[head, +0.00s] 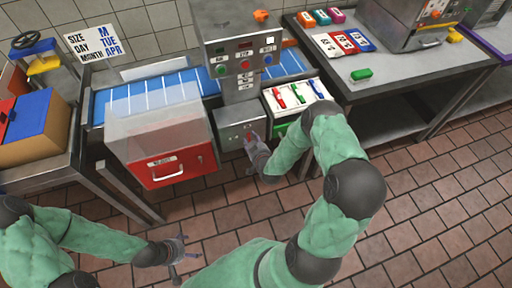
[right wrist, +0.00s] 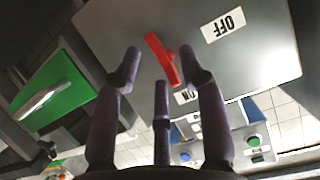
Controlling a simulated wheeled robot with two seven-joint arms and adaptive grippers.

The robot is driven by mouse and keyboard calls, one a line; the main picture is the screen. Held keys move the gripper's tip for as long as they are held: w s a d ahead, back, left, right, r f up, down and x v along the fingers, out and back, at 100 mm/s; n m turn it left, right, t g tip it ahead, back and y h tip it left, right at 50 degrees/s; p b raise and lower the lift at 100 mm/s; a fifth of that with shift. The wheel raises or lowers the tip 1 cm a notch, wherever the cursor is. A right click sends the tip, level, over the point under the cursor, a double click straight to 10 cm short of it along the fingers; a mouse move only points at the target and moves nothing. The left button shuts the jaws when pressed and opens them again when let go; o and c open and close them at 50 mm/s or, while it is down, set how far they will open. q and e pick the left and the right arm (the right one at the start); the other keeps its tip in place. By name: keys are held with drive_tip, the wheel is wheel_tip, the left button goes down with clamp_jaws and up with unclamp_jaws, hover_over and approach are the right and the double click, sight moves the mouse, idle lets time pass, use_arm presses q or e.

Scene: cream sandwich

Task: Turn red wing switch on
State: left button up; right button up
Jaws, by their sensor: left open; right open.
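The red wing switch (right wrist: 162,60) sits on a grey panel (right wrist: 120,20) in the right wrist view, which shows the panel upside down. The switch is tilted, its lower end near the ON label (right wrist: 187,96). The OFF label (right wrist: 223,25) is up to its right. My right gripper (right wrist: 163,62) is open, with the switch between its fingertips. The right finger is very close to it; I cannot tell whether they touch. In the head view my right gripper (head: 254,146) is at the low grey box (head: 228,132). My left gripper (head: 179,252) is open and empty above the floor.
A red bin (head: 178,165) with a handle stands left of the switch box. A tray of coloured items (head: 297,94) is to its right. A blue conveyor (head: 150,92) runs behind. A steel table (head: 390,70) stands at the right. The tiled floor (head: 440,200) in front is clear.

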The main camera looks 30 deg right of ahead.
drive_tip(key=v, duration=1.1)
drive_tip(key=shift+s, duration=0.2)
drive_tip(key=shift+a, duration=0.1)
drive_tip(key=s+a+f+g+y, duration=0.3)
drive_tip(key=a+f+g+y, duration=0.25)
drive_tip(key=a+f, duration=0.4)
drive_tip(key=s+a+f+g+y, duration=0.1)
drive_tip(key=s+a+f+g, duration=0.1)
drive_tip(key=s+a+g, duration=0.5)
drive_tip(key=s+a, duration=0.3)
drive_tip(key=a, duration=0.1)
drive_tip(key=shift+s+f, duration=0.2)
drive_tip(key=shift+s, duration=0.05)
drive_tip(key=shift+y, duration=0.25)
